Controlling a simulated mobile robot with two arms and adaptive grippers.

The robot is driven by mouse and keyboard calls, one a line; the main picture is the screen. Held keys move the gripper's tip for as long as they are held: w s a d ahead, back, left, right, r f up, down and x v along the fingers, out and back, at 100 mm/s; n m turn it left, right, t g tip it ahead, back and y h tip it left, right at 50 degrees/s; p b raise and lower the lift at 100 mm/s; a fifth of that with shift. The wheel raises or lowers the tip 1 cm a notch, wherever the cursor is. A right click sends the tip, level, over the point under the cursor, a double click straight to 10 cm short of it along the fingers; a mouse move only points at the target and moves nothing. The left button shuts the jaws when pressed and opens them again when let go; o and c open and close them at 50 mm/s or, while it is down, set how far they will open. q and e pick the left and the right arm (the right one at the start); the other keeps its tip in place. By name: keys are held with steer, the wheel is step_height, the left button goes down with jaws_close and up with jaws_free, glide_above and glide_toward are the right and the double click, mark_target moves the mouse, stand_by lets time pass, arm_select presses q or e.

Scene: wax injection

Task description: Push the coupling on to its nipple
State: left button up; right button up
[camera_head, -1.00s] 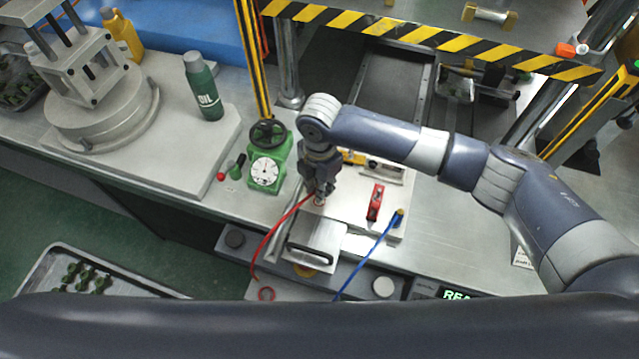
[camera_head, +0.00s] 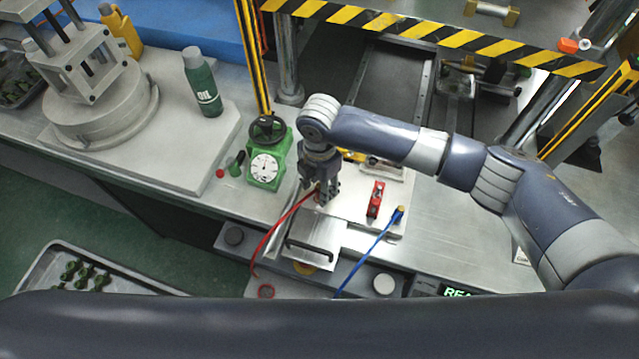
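The red hose (camera_head: 276,232) curves up from the front of the press to a point between the fingers of my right gripper (camera_head: 318,192). The coupling at its upper end shows only as a bit of red there. The gripper hides most of it and the nipple, so I cannot tell how they sit together. The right gripper points down over the light mould plate (camera_head: 352,208), its fingers apparently spread to either side of the hose end. My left gripper is out of view.
A red block (camera_head: 375,199) stands on the plate, right of the gripper. A metal piece with a dark handle (camera_head: 312,250) lies in front. A green dial gauge (camera_head: 265,168) stands to the left. A striped yellow-black guard (camera_head: 430,32) crosses behind.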

step_height(320, 180, up, 12)
stand_by(0.6)
